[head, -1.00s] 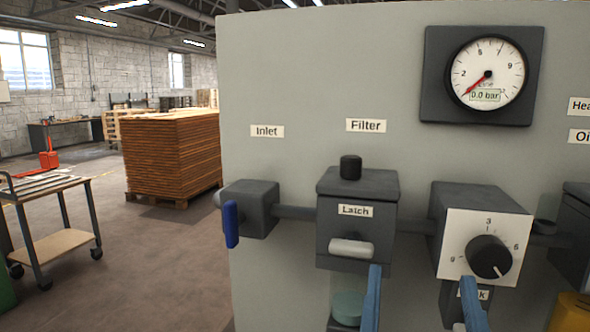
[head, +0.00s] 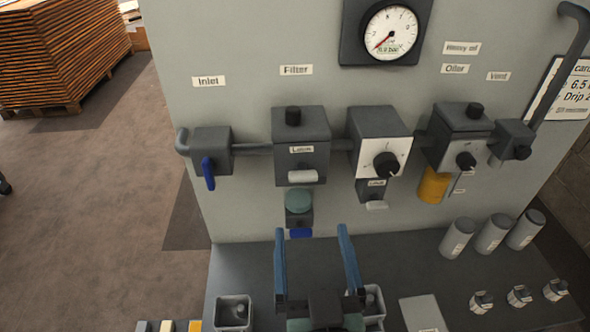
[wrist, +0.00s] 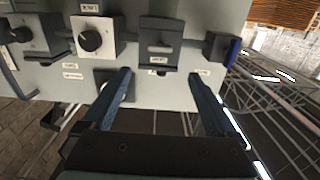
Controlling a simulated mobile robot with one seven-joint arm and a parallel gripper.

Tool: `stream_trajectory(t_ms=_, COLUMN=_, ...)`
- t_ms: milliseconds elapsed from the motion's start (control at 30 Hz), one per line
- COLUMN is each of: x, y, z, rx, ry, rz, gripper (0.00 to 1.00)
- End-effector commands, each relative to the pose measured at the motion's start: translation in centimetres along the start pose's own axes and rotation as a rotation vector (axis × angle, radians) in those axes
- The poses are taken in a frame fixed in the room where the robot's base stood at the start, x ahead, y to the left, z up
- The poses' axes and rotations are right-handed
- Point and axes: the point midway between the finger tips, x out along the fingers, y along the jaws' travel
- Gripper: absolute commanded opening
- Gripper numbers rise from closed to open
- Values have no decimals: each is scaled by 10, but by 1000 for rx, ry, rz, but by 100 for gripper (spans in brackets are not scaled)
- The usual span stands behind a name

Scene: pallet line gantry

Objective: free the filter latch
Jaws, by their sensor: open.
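The dark filter block (head: 301,130), under the Filter label (head: 296,70), is on the grey panel. Its latch (head: 302,177) is a light grey tab below the small Latch label (head: 301,150). A teal bowl (head: 298,200) is beneath the block, with a blue piece (head: 301,233) at its bottom. My gripper (head: 312,232) is open and empty, its blue fingers apart, appearing below the filter in the head view. In the wrist view, which looks upside down, the filter block (wrist: 160,27) appears beyond and between my gripper's fingertips (wrist: 161,74).
The inlet valve (head: 211,150) with a blue lever is left of the filter. A regulator (head: 380,140) with a black knob is close on the right, then the oiler (head: 459,138). Grey canisters (head: 492,234) and small bins (head: 234,312) occupy the shelf below.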

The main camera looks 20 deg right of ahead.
Motion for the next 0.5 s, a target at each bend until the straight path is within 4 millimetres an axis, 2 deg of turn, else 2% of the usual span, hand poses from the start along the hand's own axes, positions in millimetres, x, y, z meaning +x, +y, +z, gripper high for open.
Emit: stream_trajectory(t_ms=500, x=89, y=0, z=-4, rx=-1, ry=2, rz=-1, gripper=92)
